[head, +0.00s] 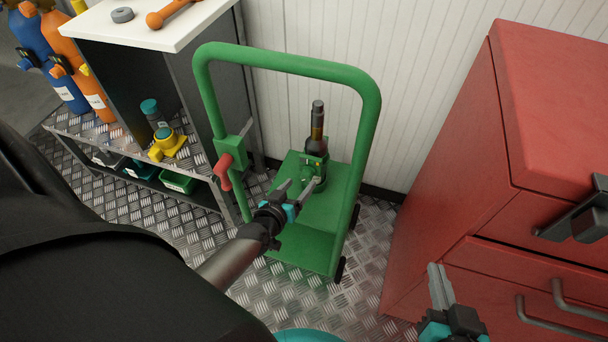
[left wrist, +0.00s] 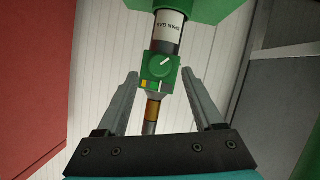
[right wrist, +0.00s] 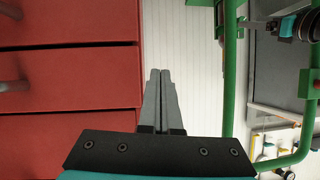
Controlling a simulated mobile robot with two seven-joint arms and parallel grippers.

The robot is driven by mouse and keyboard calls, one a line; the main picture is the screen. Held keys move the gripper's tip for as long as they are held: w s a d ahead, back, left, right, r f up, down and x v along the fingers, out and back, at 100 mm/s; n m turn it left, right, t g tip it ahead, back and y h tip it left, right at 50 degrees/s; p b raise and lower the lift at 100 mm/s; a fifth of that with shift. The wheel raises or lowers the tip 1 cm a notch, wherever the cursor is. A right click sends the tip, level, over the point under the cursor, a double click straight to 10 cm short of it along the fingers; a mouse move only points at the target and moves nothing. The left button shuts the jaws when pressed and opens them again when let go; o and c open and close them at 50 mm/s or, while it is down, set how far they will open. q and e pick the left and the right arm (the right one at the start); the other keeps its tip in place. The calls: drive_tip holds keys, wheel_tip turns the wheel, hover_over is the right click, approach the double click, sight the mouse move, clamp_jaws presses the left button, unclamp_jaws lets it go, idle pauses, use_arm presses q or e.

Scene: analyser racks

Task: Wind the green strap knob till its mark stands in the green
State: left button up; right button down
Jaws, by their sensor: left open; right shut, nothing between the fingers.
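A green strap knob (left wrist: 160,66) sits on a green block around a slim dark cylinder labelled SPAN GAS (left wrist: 167,36). The knob's white mark points to the upper right in the left wrist view. A yellow patch (left wrist: 144,84) and a pale patch lie beside it on the block; I cannot make out a separate green zone. In the head view the cylinder (head: 316,125) stands on the green trolley (head: 306,245), with the strap block (head: 315,164) low on it. My left gripper (head: 301,185) is open, fingers pointing at the block, one to each side. My right gripper (head: 435,268) is shut and empty, away from the trolley.
A red drawer cabinet (head: 548,130) stands close on the right, with handles sticking out. The trolley's tall green handle frame (head: 290,64) arches around the cylinder, with a red grip (head: 222,172) on its left. A shelf unit (head: 125,30) with bottles stands at the left.

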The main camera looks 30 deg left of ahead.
sight(306, 178)
use_arm(q)
drive_tip(key=shift+b+x, duration=0.5)
drive_tip(key=shift+x, duration=0.55)
drive_tip(key=shift+b+x, duration=0.5)
drive_tip(key=shift+x, duration=0.45)
use_arm(e)
drive_tip(key=shift+s+a+r+m+t+y, duration=0.25)
drive_tip(key=shift+a+r+t+y, duration=0.3)
drive_tip(key=shift+t, duration=0.45)
drive_tip(key=shift+s+a+r+m+t+y, duration=0.15)
drive_tip(key=shift+s+a+r+t+y, duration=0.15)
drive_tip(key=shift+a+r+t, duration=0.55)
drive_tip(key=shift+d+f, duration=0.1)
drive_tip(key=shift+f, duration=0.1)
use_arm(q)
clamp_jaws()
use_arm(e)
drive_tip(key=shift+w, duration=0.1)
